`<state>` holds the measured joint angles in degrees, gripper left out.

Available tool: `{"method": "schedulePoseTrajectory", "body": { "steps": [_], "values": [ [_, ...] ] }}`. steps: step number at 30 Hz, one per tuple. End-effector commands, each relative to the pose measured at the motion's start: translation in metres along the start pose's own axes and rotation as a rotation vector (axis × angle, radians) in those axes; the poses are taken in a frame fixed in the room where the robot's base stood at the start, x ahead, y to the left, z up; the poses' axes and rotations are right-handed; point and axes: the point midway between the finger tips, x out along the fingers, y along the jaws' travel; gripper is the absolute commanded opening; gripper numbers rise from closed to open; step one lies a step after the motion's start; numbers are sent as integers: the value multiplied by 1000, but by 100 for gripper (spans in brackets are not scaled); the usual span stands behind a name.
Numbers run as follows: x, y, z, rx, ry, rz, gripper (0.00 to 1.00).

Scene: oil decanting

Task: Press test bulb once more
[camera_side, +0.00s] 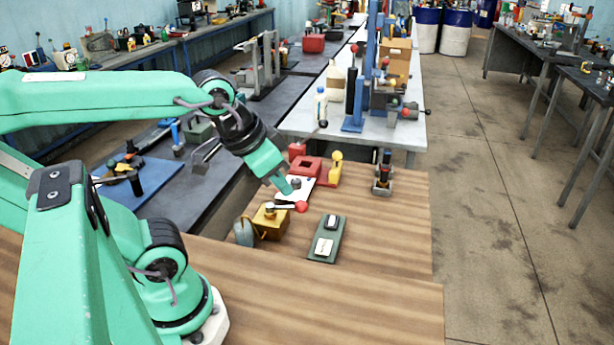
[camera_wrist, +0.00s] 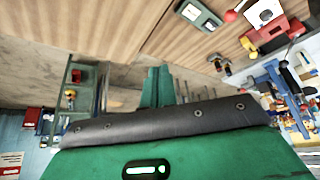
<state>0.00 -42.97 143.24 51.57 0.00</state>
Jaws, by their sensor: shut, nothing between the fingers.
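A small round red bulb (camera_side: 301,206) sits at the edge of a white plate (camera_side: 283,195) on the wooden table. I take it for the test bulb. It also shows in the wrist view (camera_wrist: 230,16), at the top edge. My gripper (camera_side: 289,189) is shut and empty, tilted down above the white plate, up and left of the bulb in the side view. In the wrist view its green fingers (camera_wrist: 157,88) lie together, apart from the bulb. Contact with the plate cannot be told.
A dark green device (camera_side: 327,240) with a pale label lies in front of the bulb. A yellow block (camera_side: 270,222) and a grey container (camera_side: 246,232) stand to its left. A red box (camera_side: 306,167) and a yellow-knobbed part (camera_side: 336,160) stand behind. The table's front right is clear.

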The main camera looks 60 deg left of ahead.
Motion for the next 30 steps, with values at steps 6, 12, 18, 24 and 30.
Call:
{"method": "schedulePoseTrajectory", "body": {
  "steps": [6, 12, 18, 24, 30],
  "values": [
    [0, 0, 0, 0, 0, 0, 0],
    [0, 0, -2, -6, -5, -1, 0],
    [-1, -3, -11, -35, -35, -6, 0],
    [0, -8, -30, -93, -92, -17, 0],
    [4, -16, -53, -169, -164, -32, 0]
  ]
}}
